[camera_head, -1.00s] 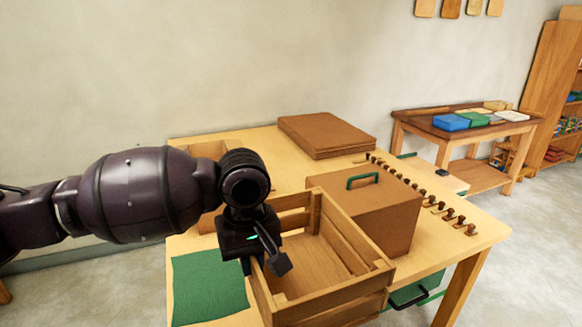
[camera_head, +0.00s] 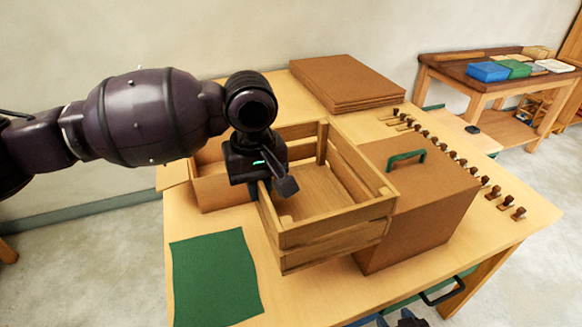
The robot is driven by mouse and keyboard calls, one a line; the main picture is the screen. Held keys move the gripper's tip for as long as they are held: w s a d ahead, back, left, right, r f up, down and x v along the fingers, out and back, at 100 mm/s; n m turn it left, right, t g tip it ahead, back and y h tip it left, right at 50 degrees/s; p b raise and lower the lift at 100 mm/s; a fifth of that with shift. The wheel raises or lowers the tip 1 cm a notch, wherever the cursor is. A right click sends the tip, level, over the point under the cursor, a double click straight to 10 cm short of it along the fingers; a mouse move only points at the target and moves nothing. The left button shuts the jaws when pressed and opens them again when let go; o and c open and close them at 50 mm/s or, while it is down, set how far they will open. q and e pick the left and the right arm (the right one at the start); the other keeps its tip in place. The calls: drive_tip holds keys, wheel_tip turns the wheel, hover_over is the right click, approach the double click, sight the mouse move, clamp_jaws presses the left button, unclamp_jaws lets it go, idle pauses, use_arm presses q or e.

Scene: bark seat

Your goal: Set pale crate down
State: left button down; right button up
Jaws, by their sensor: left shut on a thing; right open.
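The pale slatted wooden crate (camera_head: 335,229) is upright over the middle of the table, in front of and partly overlapping the brown box in view. My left gripper (camera_head: 275,185) is shut on the crate's left wall, near its upper edge. The crate looks empty inside. I cannot tell whether its underside touches the table. My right gripper (camera_head: 404,319) shows only as a dark sliver at the bottom edge, mostly cut off; it is open.
A brown box with a green handle (camera_head: 408,158) stands right of the crate. A green mat (camera_head: 213,278) lies front left on the table (camera_head: 315,295). Brown boards (camera_head: 345,82) lie at the back, an open tan box (camera_head: 215,188) behind my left gripper, and several pegs (camera_head: 460,160) at right.

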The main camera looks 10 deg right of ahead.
use_arm(q)
drive_tip(key=shift+f, duration=0.4)
use_arm(e)
drive_tip(key=shift+s, duration=0.1)
drive_tip(key=shift+a+f+b, duration=0.1)
drive_tip(key=shift+f+b, duration=0.1)
drive_tip(key=shift+b, duration=0.1)
use_arm(q)
wheel_tip(320, 180, down, 19)
drive_tip(key=shift+f, duration=0.1)
use_arm(e)
drive_tip(key=shift+s+f, duration=0.35)
drive_tip(key=shift+f, duration=0.05)
